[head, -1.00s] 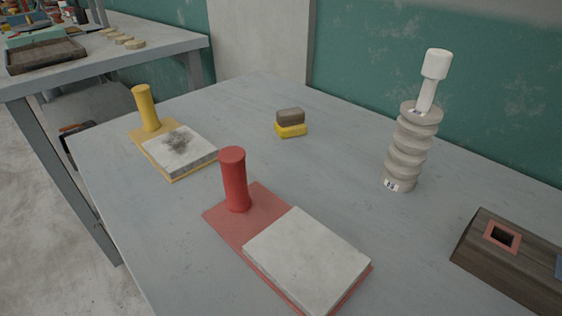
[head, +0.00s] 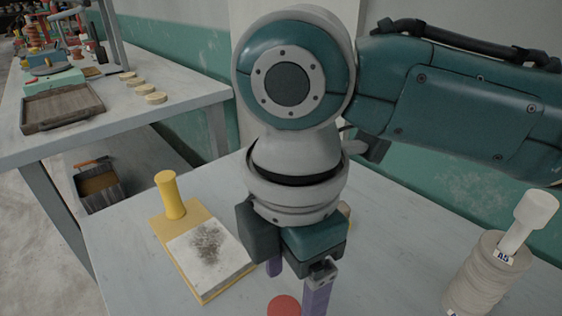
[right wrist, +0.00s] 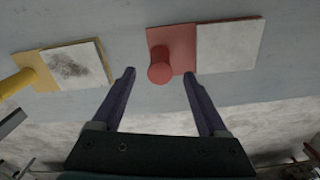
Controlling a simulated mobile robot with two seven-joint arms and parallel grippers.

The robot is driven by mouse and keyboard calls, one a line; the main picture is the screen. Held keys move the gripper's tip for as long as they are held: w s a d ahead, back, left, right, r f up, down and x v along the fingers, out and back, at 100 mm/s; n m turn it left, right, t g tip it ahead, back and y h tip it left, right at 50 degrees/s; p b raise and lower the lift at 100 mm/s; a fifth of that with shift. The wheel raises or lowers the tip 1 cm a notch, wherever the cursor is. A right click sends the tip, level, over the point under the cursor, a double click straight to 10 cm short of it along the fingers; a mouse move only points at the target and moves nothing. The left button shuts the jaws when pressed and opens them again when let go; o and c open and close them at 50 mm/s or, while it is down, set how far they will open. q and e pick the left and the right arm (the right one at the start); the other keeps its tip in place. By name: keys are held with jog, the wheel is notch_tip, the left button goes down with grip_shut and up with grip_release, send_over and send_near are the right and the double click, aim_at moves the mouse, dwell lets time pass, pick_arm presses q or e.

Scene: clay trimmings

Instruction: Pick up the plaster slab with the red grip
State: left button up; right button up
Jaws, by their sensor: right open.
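The plaster slab with the red grip shows whole in the right wrist view: a pale slab (right wrist: 230,46) on a red board (right wrist: 180,42) with an upright red grip (right wrist: 160,73) at its left. In the head view only the round top of the red grip (head: 284,306) shows at the bottom edge; the rest is out of frame. My right gripper (head: 296,282) is open and empty above it, its purple fingers pointing down. In the right wrist view the red grip appears between the fingertips, apart from both. My left gripper is not in view.
A stained slab with a yellow grip (head: 170,197) lies to the left on the same table. A grey ribbed stack with a white handle (head: 490,270) stands at the right. My right arm hides the table's back middle. Another table (head: 190,97) stands at the far left.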

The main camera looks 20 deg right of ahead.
jog(key=shift+s+f, duration=0.2)
jog(key=shift+f, duration=1.05)
jog(key=f, duration=0.1)
jog(key=f+b, duration=0.1)
jog(key=f, duration=0.3)
jog(key=shift+w+a+f+b, duration=0.1)
jog(key=shift+a+f+b, duration=0.15)
jog(key=shift+b, duration=0.05)
grip_shut()
jog(key=shift+r, duration=0.1)
